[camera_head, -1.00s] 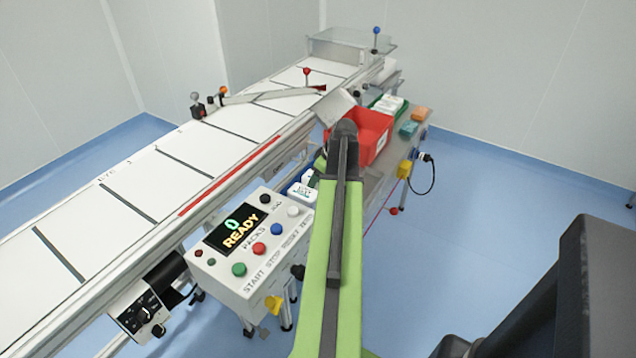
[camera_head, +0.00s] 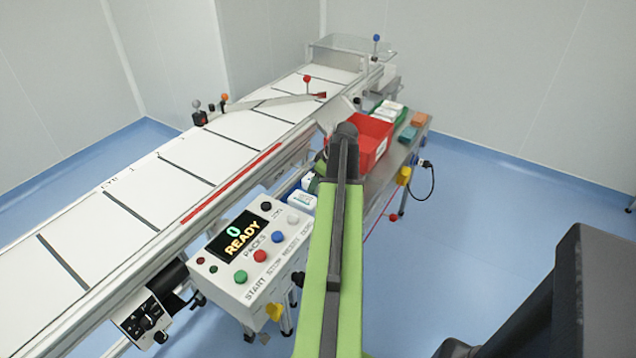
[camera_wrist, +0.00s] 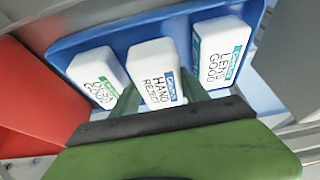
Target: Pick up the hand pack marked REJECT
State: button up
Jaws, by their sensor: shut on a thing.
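The white pack marked HAND REJECT (camera_wrist: 157,66), with a blue label band, stands in the middle of a blue tray (camera_wrist: 130,33) in the wrist view. My gripper (camera_wrist: 159,80) has its dark green fingers on either side of this pack and is shut on it. To its left is a white pack marked GOOD (camera_wrist: 97,76) with a green band; its first word is hard to read. To its right is a pack marked LENS GOOD (camera_wrist: 221,52). I cannot tell whether the held pack is clear of the tray floor. My arm hides the gripper in the head view.
A red bin (camera_head: 370,137) stands beyond the blue tray; its wall (camera_wrist: 35,100) borders the tray in the wrist view. The conveyor (camera_head: 150,190) and a control box (camera_head: 255,250) reading READY lie to the left. Open blue floor (camera_head: 480,200) is at right.

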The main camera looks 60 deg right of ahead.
notch_tip(320, 180, up, 4)
jog(key=p, duration=0.3)
jog(key=s+d+r+p, duration=0.3)
jog(key=d+r+p, duration=0.2)
jog(key=d, duration=0.6)
jog(key=shift+s+r, duration=0.15)
jog(key=shift+r, duration=0.2)
